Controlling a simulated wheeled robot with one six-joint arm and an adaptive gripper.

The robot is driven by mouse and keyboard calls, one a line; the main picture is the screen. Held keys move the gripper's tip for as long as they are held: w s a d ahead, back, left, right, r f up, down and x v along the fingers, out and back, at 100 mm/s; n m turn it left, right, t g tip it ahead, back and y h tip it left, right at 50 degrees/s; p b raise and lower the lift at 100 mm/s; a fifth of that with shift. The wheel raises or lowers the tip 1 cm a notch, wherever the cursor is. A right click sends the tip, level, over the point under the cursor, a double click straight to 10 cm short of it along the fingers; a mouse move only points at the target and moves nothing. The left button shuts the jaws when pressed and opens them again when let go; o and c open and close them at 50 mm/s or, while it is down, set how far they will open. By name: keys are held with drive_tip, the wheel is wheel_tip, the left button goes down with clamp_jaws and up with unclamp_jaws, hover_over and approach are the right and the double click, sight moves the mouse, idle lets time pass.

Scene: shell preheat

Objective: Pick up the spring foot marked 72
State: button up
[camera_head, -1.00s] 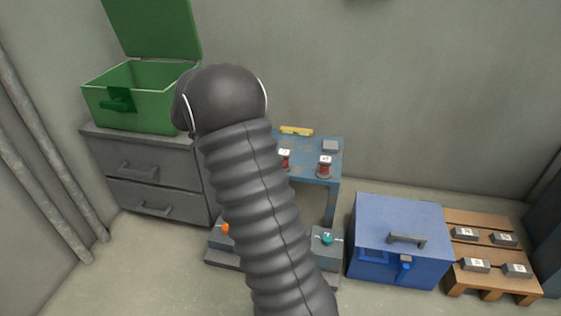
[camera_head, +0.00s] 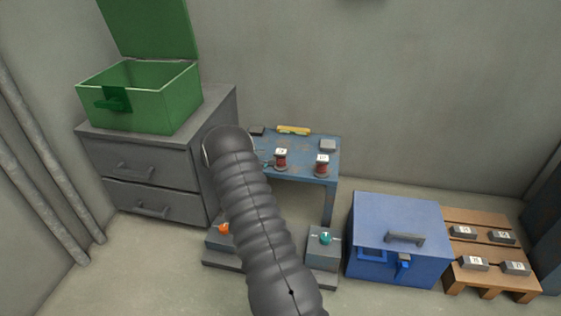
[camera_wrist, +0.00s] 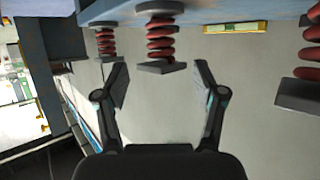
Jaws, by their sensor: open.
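Red-coiled spring feet with dark end plates stand on the blue table (camera_head: 318,182). In the head view I see a left spring foot (camera_head: 281,159) and a right spring foot (camera_head: 322,166), with white tags too small to read. The wrist view, which looks inverted, shows a middle spring foot (camera_wrist: 160,35), another on the left (camera_wrist: 106,40) and a nearer one at the right edge (camera_wrist: 311,60). I cannot tell which is marked 72. My gripper (camera_wrist: 161,75) is open and empty; the middle spring foot shows beyond its fingertips. The arm hides my gripper in the head view.
A yellow level (camera_head: 294,130), a grey block (camera_head: 328,146) and a dark block (camera_head: 257,131) lie on the table. An open green box (camera_head: 140,105) tops the grey drawers (camera_head: 145,165). A blue chest (camera_head: 400,225) and a pallet (camera_head: 480,220) stand right.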

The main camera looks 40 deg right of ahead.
sight(281, 159)
drive_tip(key=x, duration=0.2)
drive_tip(key=shift+d+f, duration=0.15)
drive_tip(key=shift+d, duration=0.25)
drive_tip(key=shift+f+x, duration=0.2)
drive_tip(key=shift+x, duration=1.15)
drive_tip(key=shift+f+x, duration=0.2)
drive_tip(key=shift+x, duration=1.15)
drive_tip(key=shift+a, duration=0.2)
clamp_jaws()
